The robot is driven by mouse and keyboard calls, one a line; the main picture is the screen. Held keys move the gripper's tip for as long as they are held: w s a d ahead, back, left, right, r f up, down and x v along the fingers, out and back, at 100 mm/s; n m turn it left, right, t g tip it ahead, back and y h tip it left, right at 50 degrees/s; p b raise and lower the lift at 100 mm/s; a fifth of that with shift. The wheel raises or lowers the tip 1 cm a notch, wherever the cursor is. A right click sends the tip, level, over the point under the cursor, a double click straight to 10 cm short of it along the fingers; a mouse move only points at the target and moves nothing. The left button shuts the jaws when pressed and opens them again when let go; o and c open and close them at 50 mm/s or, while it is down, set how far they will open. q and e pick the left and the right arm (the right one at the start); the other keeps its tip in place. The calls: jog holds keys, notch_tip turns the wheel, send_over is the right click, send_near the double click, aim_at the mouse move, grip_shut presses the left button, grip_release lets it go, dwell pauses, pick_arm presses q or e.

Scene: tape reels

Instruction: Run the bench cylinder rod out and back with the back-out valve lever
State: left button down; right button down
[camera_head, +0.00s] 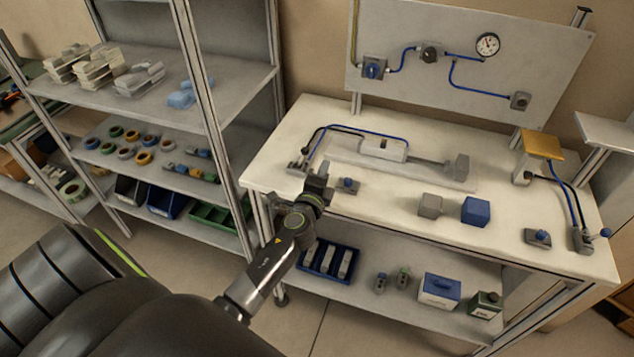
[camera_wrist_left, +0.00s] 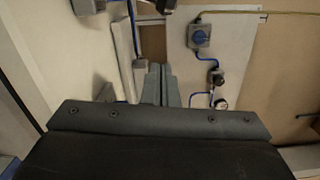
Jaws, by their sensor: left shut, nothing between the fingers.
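The bench cylinder (camera_head: 382,149) lies on a pale base plate at the back left of the white bench. Its grey rod (camera_head: 428,162) shows to the right, towards a grey end block (camera_head: 460,167). A small valve (camera_head: 297,166) with blue and black hoses stands at the bench's left end; its lever is not clear to me. My left gripper (camera_head: 325,171) is shut and empty, at the bench's front left edge, right of this valve. Its closed fingers (camera_wrist_left: 161,84) show in the left wrist view. A second valve (camera_head: 583,241) at the right has a blue-knobbed lever (camera_head: 605,233). My right gripper is not in view.
A grey block (camera_head: 430,206) and a blue block (camera_head: 475,211) stand mid-bench. A yellow-topped stand (camera_head: 541,144) is at the right. A panel with a gauge (camera_head: 487,45) rises behind; loaded shelves (camera_head: 240,84) stand left.

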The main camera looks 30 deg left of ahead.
aim_at(302, 157)
pick_arm(q)
jog(key=a, duration=0.2)
jog(key=a+p, duration=0.1)
jog(key=shift+w+a+r, duration=0.15)
jog(key=shift+w+r, duration=0.1)
jog(key=shift+w, duration=0.05)
jog(key=shift+a, duration=0.5)
jog(key=shift+d, duration=0.1)
jog(key=shift+s+a+r+n, duration=0.1)
jog(key=shift+a+r+n, duration=0.05)
jog(key=shift+a+n, duration=0.15)
